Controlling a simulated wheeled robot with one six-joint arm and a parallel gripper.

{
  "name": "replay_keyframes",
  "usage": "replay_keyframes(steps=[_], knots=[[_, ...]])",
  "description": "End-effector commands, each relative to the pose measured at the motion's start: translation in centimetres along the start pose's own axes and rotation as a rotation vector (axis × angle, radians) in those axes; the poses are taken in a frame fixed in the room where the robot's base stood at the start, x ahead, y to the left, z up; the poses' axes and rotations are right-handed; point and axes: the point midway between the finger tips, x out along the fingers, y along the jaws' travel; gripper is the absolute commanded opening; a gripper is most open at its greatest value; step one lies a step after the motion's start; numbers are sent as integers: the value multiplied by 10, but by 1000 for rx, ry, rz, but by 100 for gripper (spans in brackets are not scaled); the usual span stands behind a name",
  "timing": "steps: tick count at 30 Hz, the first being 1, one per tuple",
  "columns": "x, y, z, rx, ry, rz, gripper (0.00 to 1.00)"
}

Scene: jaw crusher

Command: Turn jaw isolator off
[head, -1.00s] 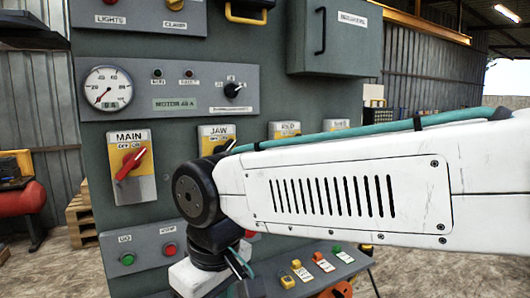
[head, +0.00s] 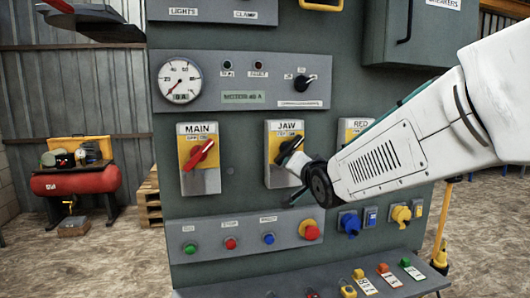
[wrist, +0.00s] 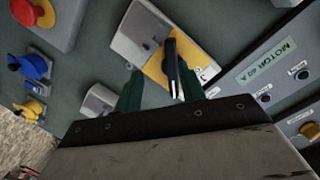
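The jaw isolator (head: 276,172) is a yellow and grey plate labelled JAW on the panel, with a dark rotary handle (head: 291,147). In the wrist view the isolator (wrist: 135,38) appears tilted, and its handle (wrist: 171,66) points toward my gripper. My gripper (wrist: 158,88) has its two green fingers apart, with the handle tip between them. The handle is closer to the right finger; a gap shows on the left. I cannot tell whether the right finger touches it.
The main isolator (head: 199,170) with a red handle is left of the jaw one. Another isolator (head: 352,130) labelled RED is partly behind my arm. A button strip (head: 250,237) with a red mushroom button (head: 310,229) lies below. A sloped console (head: 330,280) juts out lower down.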

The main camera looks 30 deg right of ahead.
Motion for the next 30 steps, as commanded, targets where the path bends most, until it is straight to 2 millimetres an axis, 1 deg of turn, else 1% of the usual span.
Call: replay_keyframes(steps=[1,3,6,8,11,18,21,25,30], knots=[[5,1,-9,29,39,-28,40],[8,-2,-19,62,82,-68,40],[12,-5,-27,88,113,-101,40],[16,-6,-29,94,119,-109,40],[27,-7,-30,95,120,-111,40],[64,-11,-34,94,119,-110,40],[76,-13,-36,93,119,-110,40],[86,-14,-37,93,119,-111,40],[88,-14,-38,93,120,-111,40]])
